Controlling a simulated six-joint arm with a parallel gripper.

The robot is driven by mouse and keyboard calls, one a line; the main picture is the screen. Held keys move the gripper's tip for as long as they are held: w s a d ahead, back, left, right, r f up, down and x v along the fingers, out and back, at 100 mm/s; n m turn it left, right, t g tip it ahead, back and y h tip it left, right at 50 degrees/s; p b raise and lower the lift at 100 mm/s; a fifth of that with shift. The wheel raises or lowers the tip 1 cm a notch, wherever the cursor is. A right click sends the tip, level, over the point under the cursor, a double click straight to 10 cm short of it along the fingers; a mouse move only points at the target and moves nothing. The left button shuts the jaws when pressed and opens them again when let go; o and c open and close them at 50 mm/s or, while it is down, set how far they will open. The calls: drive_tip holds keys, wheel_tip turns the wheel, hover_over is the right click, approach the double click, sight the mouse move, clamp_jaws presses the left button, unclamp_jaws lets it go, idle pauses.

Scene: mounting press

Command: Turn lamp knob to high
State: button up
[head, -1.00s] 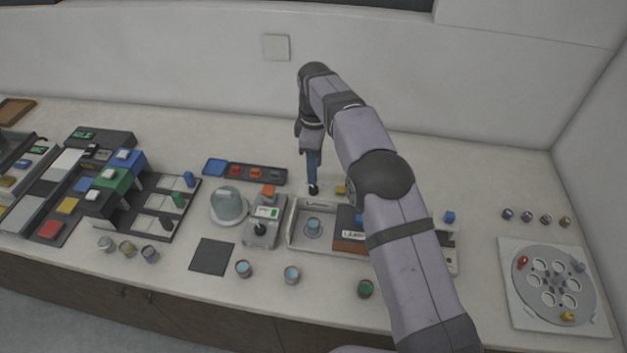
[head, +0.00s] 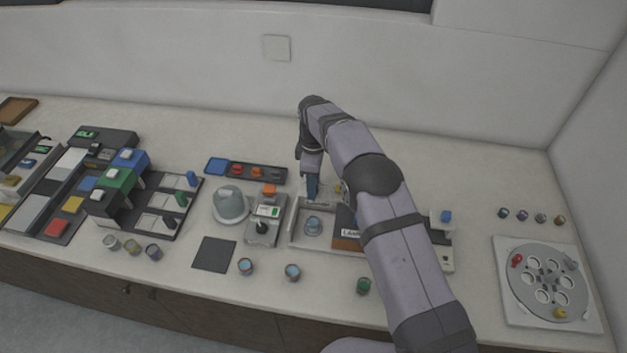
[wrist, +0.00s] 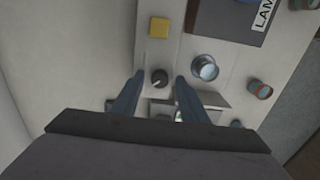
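A small round black knob (wrist: 160,77) shows in the wrist view on a pale panel. It stands between the two fingertips of my gripper (wrist: 159,78). The fingers are open, with a visible gap on either side of the knob. The setting of the knob is too small to read. A box with a label beginning "LAM" (wrist: 264,14) shows at the upper right of the wrist view, and the labelled box also shows in the head view (head: 350,233). In the head view my gripper (head: 311,190) points down behind the white tray, and the knob is hidden there.
A yellow block (wrist: 158,27) sits near the knob. A grey dome (head: 230,204) and a small device with an orange top (head: 264,228) stand to the left. A round carousel (head: 549,283) is far right.

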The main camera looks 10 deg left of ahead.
clamp_jaws()
